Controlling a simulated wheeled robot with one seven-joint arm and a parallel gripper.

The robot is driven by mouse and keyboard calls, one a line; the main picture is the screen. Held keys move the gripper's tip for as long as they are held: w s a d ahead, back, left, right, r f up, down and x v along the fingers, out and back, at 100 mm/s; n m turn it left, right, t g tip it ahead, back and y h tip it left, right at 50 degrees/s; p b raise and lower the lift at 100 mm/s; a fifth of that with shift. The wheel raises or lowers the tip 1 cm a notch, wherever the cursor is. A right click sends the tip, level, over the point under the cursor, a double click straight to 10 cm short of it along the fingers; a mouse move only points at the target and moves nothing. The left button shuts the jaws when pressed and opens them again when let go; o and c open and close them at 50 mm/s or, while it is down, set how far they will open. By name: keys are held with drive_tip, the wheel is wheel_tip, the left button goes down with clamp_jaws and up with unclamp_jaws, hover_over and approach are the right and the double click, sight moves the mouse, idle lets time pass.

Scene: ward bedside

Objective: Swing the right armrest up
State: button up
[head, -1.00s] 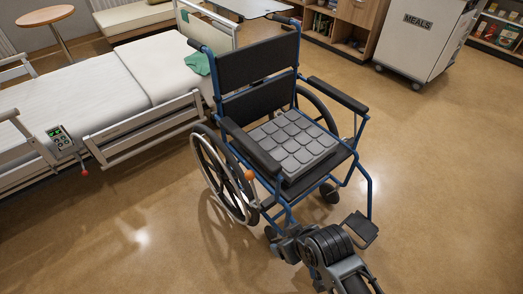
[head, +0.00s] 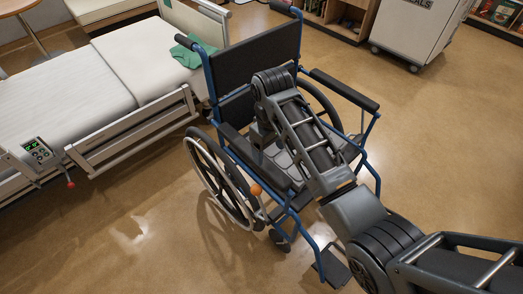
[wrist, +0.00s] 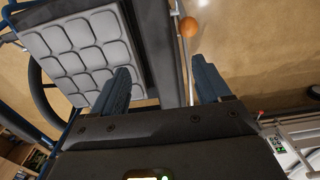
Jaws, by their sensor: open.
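The blue-framed wheelchair (head: 254,62) faces the lower right. Its right armrest, a black pad (head: 233,138), is on the picture's left side and partly hidden by my gripper. The pad looks level. My gripper (head: 260,148) points down over that side of the seat. In the wrist view my gripper (wrist: 163,76) is open, and the dark armrest pad (wrist: 153,40) runs between its two blue-grey fingers. I cannot tell whether they touch it. An orange knob (head: 256,190) on a lever is beside the wheel; it also shows in the wrist view (wrist: 188,27).
A grey segmented cushion (wrist: 85,45) lies on the seat. The other armrest (head: 345,90) is level. A bed (head: 80,80) with a green cloth (head: 190,42) and a hanging control (head: 38,151) stands left. A meals trolley (head: 415,32) is at the back right. Floor at lower left is clear.

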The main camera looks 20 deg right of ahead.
sight(268, 166)
drive_tip(key=shift+w+f, duration=0.15)
wheel_tip(268, 166, down, 7)
drive_tip(key=shift+f, duration=0.15)
drive_tip(key=shift+c, duration=0.2)
clamp_jaws()
idle(0.7)
